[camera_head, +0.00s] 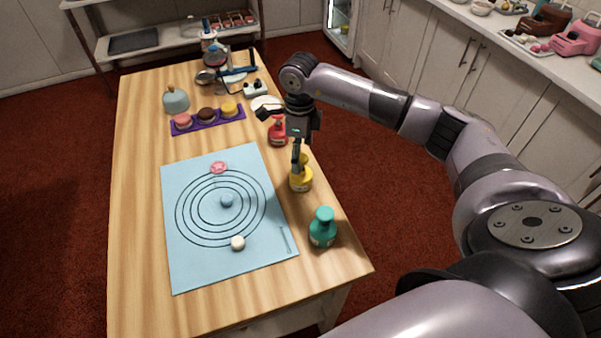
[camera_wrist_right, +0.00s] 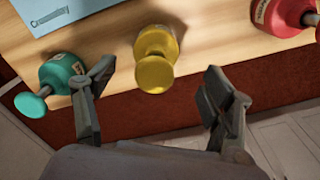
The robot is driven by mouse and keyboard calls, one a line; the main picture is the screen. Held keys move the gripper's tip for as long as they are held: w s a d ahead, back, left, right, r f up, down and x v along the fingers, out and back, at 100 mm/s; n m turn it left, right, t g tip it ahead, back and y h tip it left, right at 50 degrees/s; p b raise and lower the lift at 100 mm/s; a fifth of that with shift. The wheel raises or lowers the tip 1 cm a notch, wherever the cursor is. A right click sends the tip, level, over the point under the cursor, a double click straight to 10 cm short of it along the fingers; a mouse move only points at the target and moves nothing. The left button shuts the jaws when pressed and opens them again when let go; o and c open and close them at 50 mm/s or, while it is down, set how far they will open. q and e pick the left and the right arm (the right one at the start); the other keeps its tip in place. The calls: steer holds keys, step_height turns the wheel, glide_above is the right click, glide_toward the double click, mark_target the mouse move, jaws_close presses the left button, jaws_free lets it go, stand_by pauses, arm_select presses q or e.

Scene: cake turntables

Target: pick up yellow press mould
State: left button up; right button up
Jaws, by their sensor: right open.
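The yellow press mould (camera_head: 301,178) stands near the right edge of the wooden table, between a red mould and a teal mould. In the right wrist view the yellow press mould (camera_wrist_right: 156,58) lies ahead, between the two spread fingers, with its round knob toward the camera. My right gripper (camera_head: 296,150) is above and close to the yellow mould in the head view. In its own view my right gripper (camera_wrist_right: 160,95) is open and nothing is between its fingertips. I cannot tell whether a finger touches the mould. My left gripper is not in view.
A teal mould (camera_head: 322,228) and a red mould (camera_head: 278,132) stand on either side along the edge. A blue mat (camera_head: 185,265) with rings and small discs covers the table middle. A purple tray (camera_head: 213,123) with three round cakes lies farther back.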

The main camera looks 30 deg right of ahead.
steer(key=shift+f, duration=0.35)
steer(key=shift+s+f+p, duration=0.2)
steer(key=shift+f+p, duration=0.25)
steer(key=shift+f, duration=0.15)
step_height(320, 180, down, 4)
steer(key=shift+s+a+r+p, duration=0.1)
steer(key=shift+s+r+p, duration=0.1)
steer(key=shift+p, duration=0.45)
steer(key=shift+f, duration=0.25)
steer(key=shift+w, duration=0.1)
steer(key=shift+c, duration=0.2)
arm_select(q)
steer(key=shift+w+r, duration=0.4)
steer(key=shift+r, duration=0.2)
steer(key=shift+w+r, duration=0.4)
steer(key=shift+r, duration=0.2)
arm_select(e)
steer(key=c, duration=1.3)
